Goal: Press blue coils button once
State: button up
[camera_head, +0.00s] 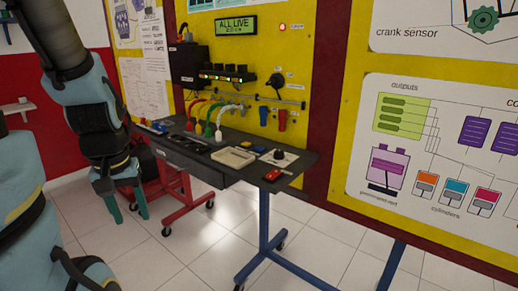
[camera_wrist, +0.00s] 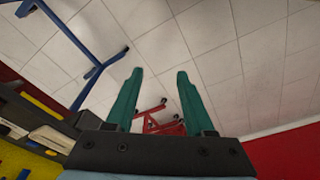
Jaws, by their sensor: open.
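I cannot make out a blue coils button for certain in either view. The yellow engine trainer board (camera_head: 262,62) carries a display (camera_head: 236,25) reading "ALL LIVE". Below the display is a row of black coil-like blocks (camera_head: 228,74) with small lights along their front. A blue plug-like part (camera_head: 282,120) hangs lower on the board. My gripper (camera_head: 126,206) is at the left of the head view, pointing down, left of the bench and apart from the board. In the wrist view my gripper (camera_wrist: 156,74) has its two teal fingers spread, with nothing between them.
A dark bench (camera_head: 305,160) stands before the board, bearing a pale tray (camera_head: 234,157), a red item (camera_head: 272,175) and other small parts. A red wheeled stand (camera_head: 183,207) is beside my gripper. The bench's blue wheeled leg (camera_head: 264,222) stands on open tiled floor (camera_head: 190,262).

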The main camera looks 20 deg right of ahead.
grip_shut()
dwell(1.4)
